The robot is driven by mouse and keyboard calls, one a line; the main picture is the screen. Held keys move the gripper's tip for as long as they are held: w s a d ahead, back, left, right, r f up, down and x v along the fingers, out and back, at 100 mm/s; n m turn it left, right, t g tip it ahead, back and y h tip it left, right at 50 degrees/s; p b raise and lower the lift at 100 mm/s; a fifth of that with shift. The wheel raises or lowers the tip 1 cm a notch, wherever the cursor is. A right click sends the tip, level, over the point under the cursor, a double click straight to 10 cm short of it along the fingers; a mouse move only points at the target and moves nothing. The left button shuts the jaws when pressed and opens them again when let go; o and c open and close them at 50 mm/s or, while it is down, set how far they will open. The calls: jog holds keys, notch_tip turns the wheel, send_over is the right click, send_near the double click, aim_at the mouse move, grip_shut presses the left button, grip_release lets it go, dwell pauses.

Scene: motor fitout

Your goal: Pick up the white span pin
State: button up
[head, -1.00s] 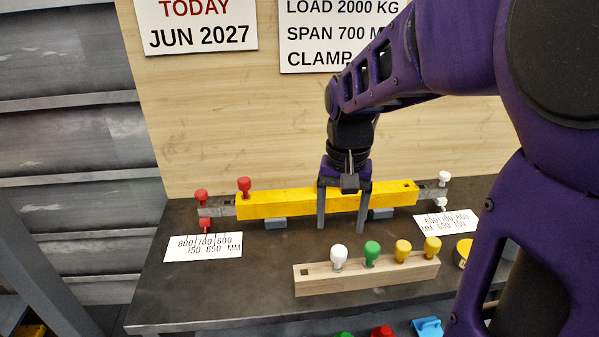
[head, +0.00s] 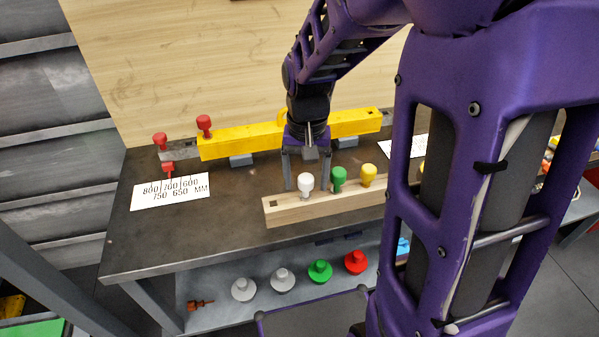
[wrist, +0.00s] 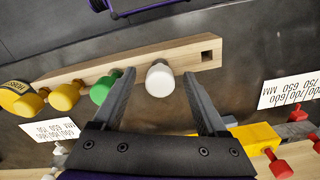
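A white round-headed pin (head: 305,182) stands in the left part of a wooden rack (head: 285,213), with an empty square hole to its left. In the wrist view the white pin (wrist: 160,78) shows between the fingertips, with gaps on both sides. My gripper (head: 306,176) is open, pointing down over the rack, its fingers just behind the white pin in the head view; exact height is unclear. Another white pin (wrist: 60,150) shows at the wrist view's lower left, by a label card; my arm hides that area in the head view.
A green pin (head: 339,176) and a yellow pin (head: 368,174) stand right of the white one. The yellow beam (head: 225,143) with red pins (head: 204,124) lies behind. A label card (head: 170,191) lies left. Knobs (head: 282,279) stand on the lower shelf.

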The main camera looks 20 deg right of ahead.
grip_shut()
jog(key=shift+r, duration=0.1)
notch_tip(320, 180, up, 10)
jog(key=shift+f+p, duration=0.1)
jog(key=shift+p, duration=0.75)
